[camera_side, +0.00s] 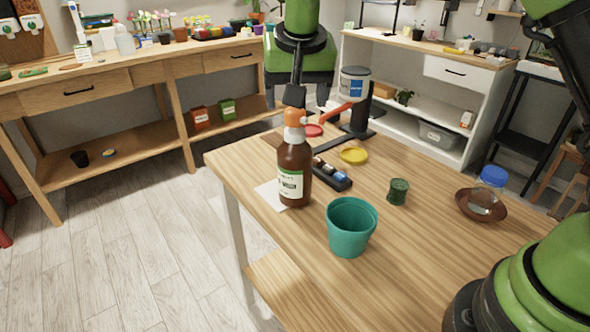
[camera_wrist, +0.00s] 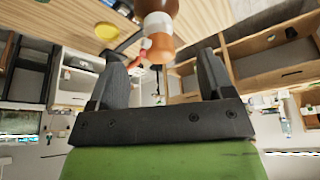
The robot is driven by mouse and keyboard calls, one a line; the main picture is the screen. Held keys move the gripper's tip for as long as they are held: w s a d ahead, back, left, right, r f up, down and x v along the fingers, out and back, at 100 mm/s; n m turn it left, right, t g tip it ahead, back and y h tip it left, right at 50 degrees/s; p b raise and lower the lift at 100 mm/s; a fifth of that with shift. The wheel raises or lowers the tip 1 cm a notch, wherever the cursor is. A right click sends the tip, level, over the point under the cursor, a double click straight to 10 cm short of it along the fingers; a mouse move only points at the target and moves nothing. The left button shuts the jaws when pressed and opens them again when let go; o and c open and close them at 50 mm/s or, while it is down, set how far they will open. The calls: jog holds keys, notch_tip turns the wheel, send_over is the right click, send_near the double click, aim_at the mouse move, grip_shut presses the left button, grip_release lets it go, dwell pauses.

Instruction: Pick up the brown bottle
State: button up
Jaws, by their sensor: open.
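The brown bottle (camera_side: 293,170) stands upright near the left edge of the wooden table, with a white label, a white collar and an orange top. My gripper (camera_side: 294,97) points down right at the bottle's orange top in the side view; the gap between them is hard to judge. In the wrist view my gripper (camera_wrist: 161,72) is open and empty. There the bottle (camera_wrist: 157,6) comes in from the top edge, and its orange top lies between the finger directions, near the fingertips. Most of its body is out of that view.
A teal pot (camera_side: 351,228) stands close to the bottle's right. A black tray of small items (camera_side: 333,178), a yellow lid (camera_side: 354,155) and a stand with a white jar (camera_side: 355,84) are behind. A green jar (camera_side: 398,191) and a brown saucer (camera_side: 465,206) with a blue-capped jar (camera_side: 488,190) are further right.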

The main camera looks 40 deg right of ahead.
aim_at(295, 122)
jog(key=shift+w+d+r+m+h, duration=0.3)
jog(key=shift+w+r+m, duration=0.1)
jog(key=shift+r, duration=0.05)
jog(key=x, duration=0.9)
jog(key=shift+w+d+f, duration=0.1)
jog(key=shift+w+d, duration=0.1)
jog(key=shift+w, duration=0.1)
